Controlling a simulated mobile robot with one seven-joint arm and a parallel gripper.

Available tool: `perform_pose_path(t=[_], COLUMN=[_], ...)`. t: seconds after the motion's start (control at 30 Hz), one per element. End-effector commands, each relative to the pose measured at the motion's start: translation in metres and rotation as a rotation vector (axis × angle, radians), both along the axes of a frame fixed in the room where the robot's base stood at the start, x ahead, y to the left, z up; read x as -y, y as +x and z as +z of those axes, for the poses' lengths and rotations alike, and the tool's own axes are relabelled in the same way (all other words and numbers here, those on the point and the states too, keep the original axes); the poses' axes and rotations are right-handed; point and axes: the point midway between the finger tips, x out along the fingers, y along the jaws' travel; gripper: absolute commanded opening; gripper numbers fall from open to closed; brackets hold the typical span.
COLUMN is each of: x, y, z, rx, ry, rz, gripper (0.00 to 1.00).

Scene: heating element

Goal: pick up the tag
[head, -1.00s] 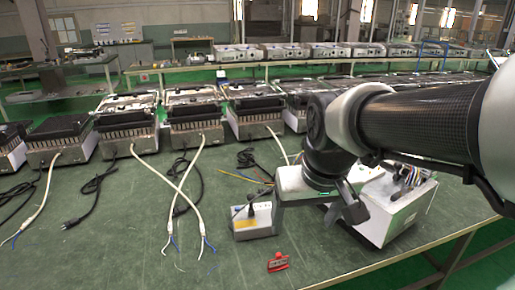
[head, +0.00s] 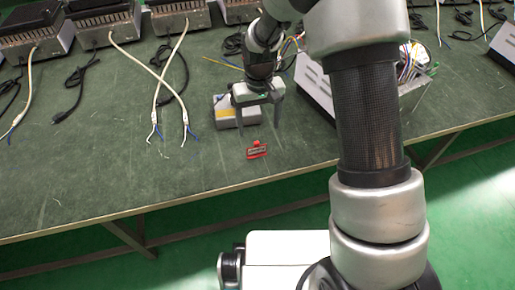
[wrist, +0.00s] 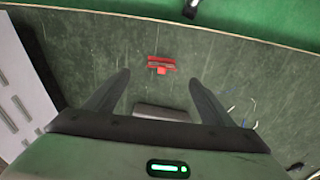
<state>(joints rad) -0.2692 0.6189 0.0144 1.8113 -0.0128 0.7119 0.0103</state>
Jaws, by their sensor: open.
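The tag (head: 257,151) is a small red piece with a dark label strip, lying on the green table near its front edge. It also shows in the wrist view (wrist: 161,65), just beyond and between the fingertips. My gripper (head: 258,119) hangs fingers down over the table, a little behind the tag in the head view. In the wrist view my gripper (wrist: 159,79) is wide open, with nothing between its fingers. Its height above the table is hard to tell.
A small grey box (head: 224,112) stands just left of my gripper; it also shows between the fingers in the wrist view (wrist: 160,112). A white vented box (head: 314,88) stands to the right. Cables (head: 158,110) lie to the left. The table around the tag is clear.

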Motion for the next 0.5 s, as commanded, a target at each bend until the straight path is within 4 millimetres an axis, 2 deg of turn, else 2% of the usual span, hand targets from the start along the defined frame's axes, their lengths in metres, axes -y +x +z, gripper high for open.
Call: perform_pose_path(t=[0.03, 0.2, 0.33, 0.5], x=[0.0, 0.0, 0.0, 0.0], y=[-0.001, 0.0, 0.0, 0.0], z=[-0.016, -0.05, -0.066, -0.074], rx=[-0.005, -0.003, -0.001, 0.0], ry=[-0.001, -0.001, 0.0, 0.0], rz=[0.0, 0.0, 0.0, 0.0], gripper=[0.77, 0.77, 0.77, 0.77])
